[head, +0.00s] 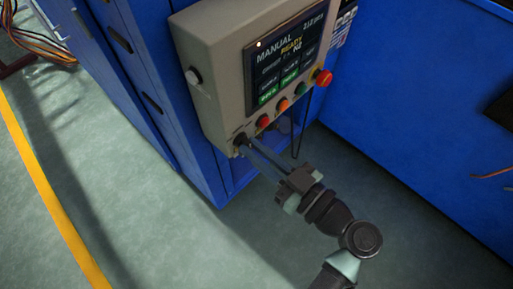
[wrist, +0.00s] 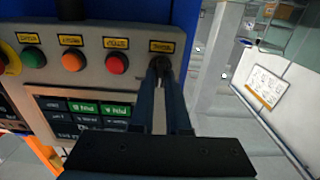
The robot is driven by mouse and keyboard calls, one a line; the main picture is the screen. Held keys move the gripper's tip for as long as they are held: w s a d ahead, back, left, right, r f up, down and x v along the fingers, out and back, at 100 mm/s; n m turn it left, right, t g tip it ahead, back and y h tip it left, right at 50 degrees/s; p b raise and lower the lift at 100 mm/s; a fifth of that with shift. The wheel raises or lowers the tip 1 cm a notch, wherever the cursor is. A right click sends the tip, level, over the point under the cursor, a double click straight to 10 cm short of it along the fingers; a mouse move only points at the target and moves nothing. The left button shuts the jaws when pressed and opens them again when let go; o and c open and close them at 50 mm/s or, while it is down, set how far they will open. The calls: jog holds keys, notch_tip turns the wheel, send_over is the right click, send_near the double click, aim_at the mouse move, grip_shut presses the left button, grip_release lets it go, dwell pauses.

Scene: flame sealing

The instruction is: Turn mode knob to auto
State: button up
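The control box (head: 208,62) is a beige panel on a blue cabinet, and its screen (head: 290,60) reads MANUAL and READY. The mode knob (head: 240,139) is small and dark, at the panel's lower left corner in the head view. In the wrist view the knob (wrist: 160,63) sits under a yellow label whose text I cannot read. My gripper (head: 246,146) reaches it from the lower right. Its two long fingers lie close together, one on each side of the knob, and appear shut on it. The fingertips (wrist: 164,68) hide part of the knob, so its pointing direction is unclear.
Red (head: 262,121), orange (head: 282,104) and green (head: 300,89) buttons run along the panel edge beside the knob, with a red emergency stop (head: 323,77) at the end. Blue cabinet walls (head: 420,70) stand behind.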

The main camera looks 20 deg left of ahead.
grip_shut()
jog(key=m+p, duration=0.3)
jog(key=m, duration=0.1)
jog(key=shift+w+r+m, duration=0.1)
jog(key=shift+m, duration=0.2)
jog(key=shift+m+p, duration=1.45)
jog(key=shift+m, duration=0.75)
jog(key=shift+f, duration=0.2)
jog(key=o, duration=0.6)
grip_release()
